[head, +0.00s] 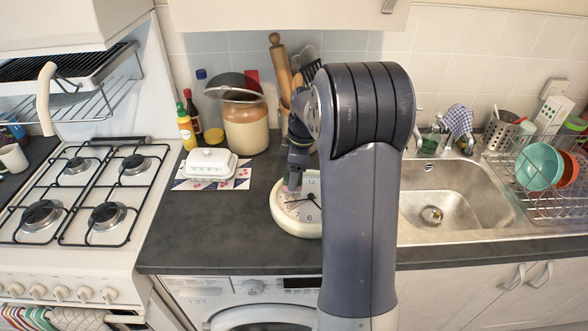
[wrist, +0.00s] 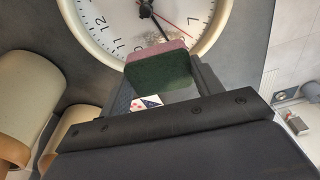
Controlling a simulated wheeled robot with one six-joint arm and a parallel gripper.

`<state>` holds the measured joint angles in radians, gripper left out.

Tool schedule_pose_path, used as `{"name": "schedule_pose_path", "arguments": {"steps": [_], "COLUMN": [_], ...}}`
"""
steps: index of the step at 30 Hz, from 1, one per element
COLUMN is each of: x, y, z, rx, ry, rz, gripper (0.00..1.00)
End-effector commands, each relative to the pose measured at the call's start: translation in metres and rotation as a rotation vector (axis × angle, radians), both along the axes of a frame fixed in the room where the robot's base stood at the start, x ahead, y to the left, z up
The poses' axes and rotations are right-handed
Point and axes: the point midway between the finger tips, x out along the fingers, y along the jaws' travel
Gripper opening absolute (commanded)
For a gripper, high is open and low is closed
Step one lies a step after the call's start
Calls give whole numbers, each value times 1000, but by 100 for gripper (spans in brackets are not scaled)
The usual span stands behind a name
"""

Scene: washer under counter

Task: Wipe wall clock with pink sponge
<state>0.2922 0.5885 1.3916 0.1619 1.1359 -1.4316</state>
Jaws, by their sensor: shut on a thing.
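The wall clock (head: 290,218) lies face up on the dark counter, partly hidden behind my arm in the head view. It has a cream rim, a white face and dark hands. In the wrist view the clock (wrist: 115,22) fills the top, with a greyish smudgy patch on its face near the sponge. My gripper (head: 294,180) points down over the clock's face. It is shut on the pink sponge (wrist: 172,48), which has a dark green side. The sponge overlaps the clock's face and rim in the wrist view; I cannot tell whether it touches.
A white butter dish (head: 210,164) on a patterned mat stands left of the clock. A large crock (head: 246,125) and bottles (head: 187,125) stand behind. The gas stove (head: 80,190) is left, the sink (head: 440,195) right. Counter in front of the butter dish is clear.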

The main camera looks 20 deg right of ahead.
Motion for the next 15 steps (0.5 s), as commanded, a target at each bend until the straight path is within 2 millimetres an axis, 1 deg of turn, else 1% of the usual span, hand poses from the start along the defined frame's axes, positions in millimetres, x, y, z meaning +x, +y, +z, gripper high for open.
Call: {"name": "schedule_pose_path", "arguments": {"steps": [1,3,12,15], "x": [0,0,0,0], "y": [0,0,0,0], "z": [-10,-17,-45,-51], "rx": [0,0,0,0], "ry": [1,1,1,0], "rz": [0,0,0,0], "gripper": [43,43,43,43]}}
